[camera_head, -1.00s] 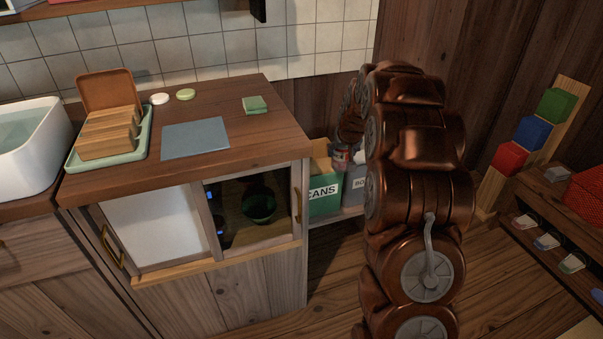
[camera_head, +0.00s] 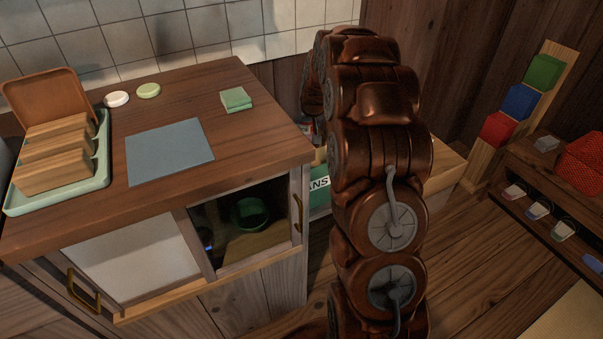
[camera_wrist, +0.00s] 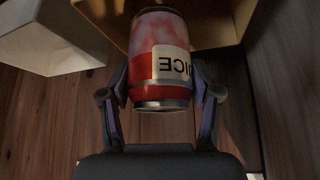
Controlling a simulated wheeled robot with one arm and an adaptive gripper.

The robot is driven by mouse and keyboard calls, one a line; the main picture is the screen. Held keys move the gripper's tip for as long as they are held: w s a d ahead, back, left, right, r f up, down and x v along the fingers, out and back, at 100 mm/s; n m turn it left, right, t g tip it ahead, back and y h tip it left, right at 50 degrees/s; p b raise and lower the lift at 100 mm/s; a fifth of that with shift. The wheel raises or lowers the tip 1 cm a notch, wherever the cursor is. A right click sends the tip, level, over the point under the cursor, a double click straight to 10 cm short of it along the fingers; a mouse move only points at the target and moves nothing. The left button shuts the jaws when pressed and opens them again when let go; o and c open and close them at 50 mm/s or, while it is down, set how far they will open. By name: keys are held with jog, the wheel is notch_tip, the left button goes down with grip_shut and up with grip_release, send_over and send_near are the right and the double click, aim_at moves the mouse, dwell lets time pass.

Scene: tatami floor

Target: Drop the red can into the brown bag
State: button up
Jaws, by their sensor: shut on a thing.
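The red can (camera_wrist: 162,98) has a pale label with upside-down lettering and shows large in the wrist view. My gripper (camera_wrist: 160,82) is shut on its sides, one finger at each side. Behind the can in the wrist view is a brown, open-looking container (camera_wrist: 227,22); I cannot tell whether it is the brown bag. In the head view my arm hides the gripper and nearly all of the can.
A tan box edge (camera_head: 446,168) shows right of my arm. Coloured blocks (camera_head: 519,100) stand on a sloped board at right. Wooden floor (camera_head: 470,262) is clear.

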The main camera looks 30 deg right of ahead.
jog(key=shift+f+b, duration=0.4)
jog(key=shift+f, duration=1.25)
jog(key=o, duration=0.9)
jog(key=shift+s+r, duration=0.1)
jog(key=shift+r, duration=0.05)
jog(key=shift+v, duration=5.9)
jog(key=shift+r, duration=0.1)
